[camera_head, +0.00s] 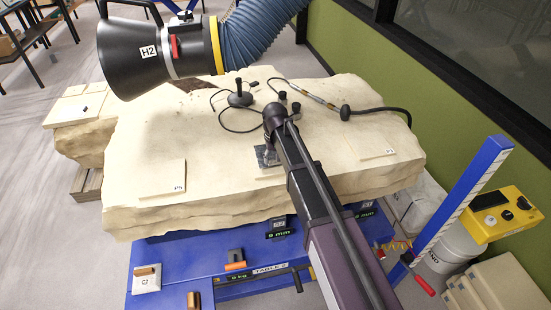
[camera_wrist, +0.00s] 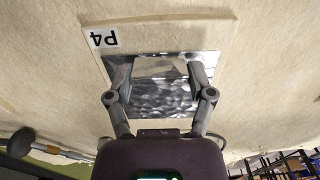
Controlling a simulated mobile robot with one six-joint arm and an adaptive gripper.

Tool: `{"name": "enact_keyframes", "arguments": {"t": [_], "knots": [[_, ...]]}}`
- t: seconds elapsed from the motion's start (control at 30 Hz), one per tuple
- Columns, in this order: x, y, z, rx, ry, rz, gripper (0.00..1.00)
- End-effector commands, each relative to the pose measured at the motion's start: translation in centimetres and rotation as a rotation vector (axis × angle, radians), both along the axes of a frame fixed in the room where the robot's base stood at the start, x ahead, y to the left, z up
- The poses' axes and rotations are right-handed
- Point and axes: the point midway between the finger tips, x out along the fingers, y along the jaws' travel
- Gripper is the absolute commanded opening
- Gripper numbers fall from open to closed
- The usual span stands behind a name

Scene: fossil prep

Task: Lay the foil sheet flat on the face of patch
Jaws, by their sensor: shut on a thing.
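The foil sheet (camera_wrist: 158,101) is shiny, silver and crinkled in the wrist view. My gripper (camera_wrist: 160,72) is shut on the foil sheet, with its fingers spread apart near the sheet's two sides. A pale area shows between the fingertips. The foil overlaps a pale square patch (camera_wrist: 180,36) labelled P4, whose labelled end stays bare. I cannot tell whether the foil touches the patch all over. In the head view, the foil (camera_head: 266,156) shows as a small dark shiny corner on the slab, and my arm hides most of it and my gripper.
The large pale stone slab (camera_head: 225,135) bears other patches at the left (camera_head: 162,178) and right (camera_head: 374,146). A black stand (camera_head: 240,95) and cables lie behind my arm. A black extraction hood (camera_head: 140,55) hangs at the back left. A blue post (camera_head: 465,205) stands at the right.

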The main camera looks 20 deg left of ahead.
Motion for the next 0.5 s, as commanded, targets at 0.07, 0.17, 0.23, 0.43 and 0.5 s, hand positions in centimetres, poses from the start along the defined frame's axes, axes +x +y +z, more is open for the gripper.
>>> {"name": "enact_keyframes", "arguments": {"t": [0.07, 0.17, 0.23, 0.43, 0.5], "knots": [[0.0, 0.0, -0.8, 0.000, 0.000, 0.000, 0.08], [0.0, 0.0, -1.3, 0.000, 0.000, 0.000, 0.08], [0.0, 0.0, -1.5, 0.000, 0.000, -0.001, 0.08], [0.0, -0.1, -1.8, 0.000, 0.000, -0.001, 0.08], [0.0, -0.1, -1.8, 0.000, 0.000, -0.001, 0.08]]}}
